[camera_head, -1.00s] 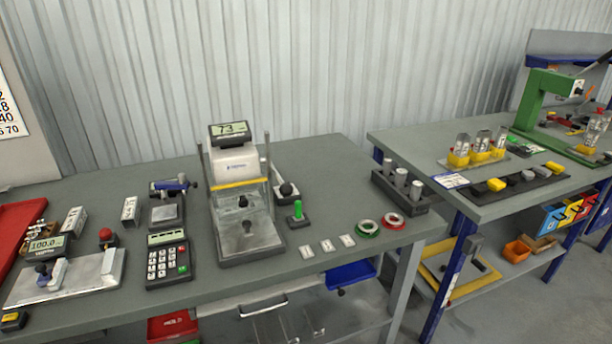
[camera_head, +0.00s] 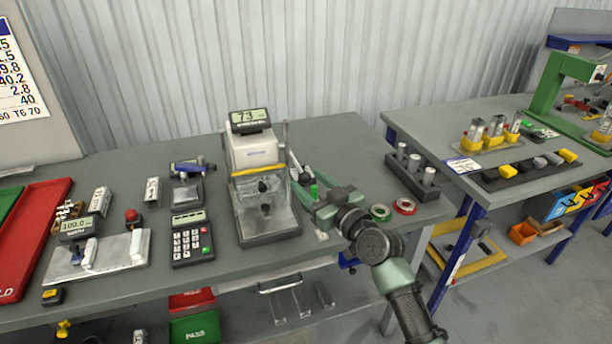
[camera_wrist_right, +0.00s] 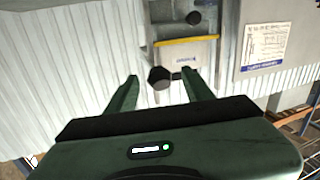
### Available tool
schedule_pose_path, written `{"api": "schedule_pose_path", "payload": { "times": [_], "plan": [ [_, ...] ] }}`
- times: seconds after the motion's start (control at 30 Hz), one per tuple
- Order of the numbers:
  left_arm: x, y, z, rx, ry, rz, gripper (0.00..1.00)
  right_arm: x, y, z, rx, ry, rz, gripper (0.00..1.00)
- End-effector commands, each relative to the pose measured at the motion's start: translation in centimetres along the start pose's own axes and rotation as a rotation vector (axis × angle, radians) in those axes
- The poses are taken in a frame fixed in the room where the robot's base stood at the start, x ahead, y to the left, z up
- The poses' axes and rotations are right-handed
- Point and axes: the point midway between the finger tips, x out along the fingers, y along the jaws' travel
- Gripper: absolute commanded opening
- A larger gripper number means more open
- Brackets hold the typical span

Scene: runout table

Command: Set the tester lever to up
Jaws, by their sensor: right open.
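The tester (camera_head: 250,150) stands at the back of the near table, with a display reading 73 on top, a yellow band and a clear front guard. Its lever is on its right side, largely hidden behind my gripper in the head view. In the right wrist view a dark round lever knob (camera_wrist_right: 159,79) shows between my fingertips; I cannot tell whether they touch it. My right gripper (camera_head: 298,178) is open beside the tester's right side, and shows in the wrist view (camera_wrist_right: 159,77). My left gripper is not in view.
Green (camera_head: 380,212) and red (camera_head: 404,206) rings lie right of my wrist. A keypad (camera_head: 191,242) sits left of the tester. A rack of cylinders (camera_head: 410,178) stands at the table's right end.

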Motion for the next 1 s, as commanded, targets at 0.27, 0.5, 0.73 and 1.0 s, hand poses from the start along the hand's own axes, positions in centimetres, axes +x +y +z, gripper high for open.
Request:
{"api": "schedule_pose_path", "payload": {
  "times": [0.27, 0.5, 0.73, 1.0],
  "plan": [
    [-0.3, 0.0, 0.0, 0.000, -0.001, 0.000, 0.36, 2.3, 0.0, 0.1, 0.000, -0.001, 0.000, 0.52],
    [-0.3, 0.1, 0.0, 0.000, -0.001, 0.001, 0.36, 2.3, 0.0, 0.1, 0.000, -0.001, 0.001, 0.52],
    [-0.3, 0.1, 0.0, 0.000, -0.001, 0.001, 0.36, 2.3, 0.0, 0.1, 0.000, -0.001, 0.001, 0.00],
    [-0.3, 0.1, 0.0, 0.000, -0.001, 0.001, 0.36, 2.3, 0.0, 0.1, 0.000, -0.001, 0.001, 0.00]
  ]
}}
